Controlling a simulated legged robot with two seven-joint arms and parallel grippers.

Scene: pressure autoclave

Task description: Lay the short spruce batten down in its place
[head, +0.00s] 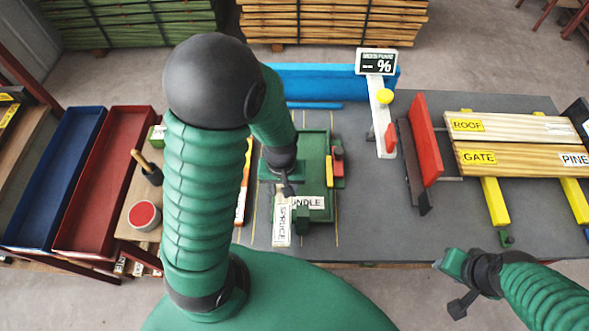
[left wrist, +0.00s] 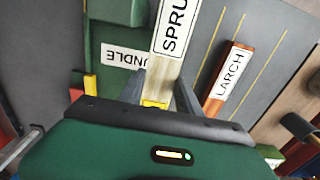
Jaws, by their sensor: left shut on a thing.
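The short spruce batten (head: 282,225) is a pale stick with a white SPRUCE label. My left gripper (head: 286,187) is shut on it; the batten also shows in the left wrist view (left wrist: 168,65), between the fingers (left wrist: 160,95). It overlaps the left edge of the green BUNDLE tray (head: 316,150) and hides the start of its label. I cannot tell whether it touches the tray. The tray also shows in the left wrist view (left wrist: 110,75). My right gripper (head: 452,265) is off the bench's front edge at lower right, away from the batten; its jaws are unclear.
An orange LARCH batten (left wrist: 228,80) lies left of the tray in the head view, partly behind my arm. Red (head: 97,180) and blue (head: 45,190) trays stand at left. A moisture meter sign (head: 376,62) and ROOF and GATE boards (head: 510,143) are at right.

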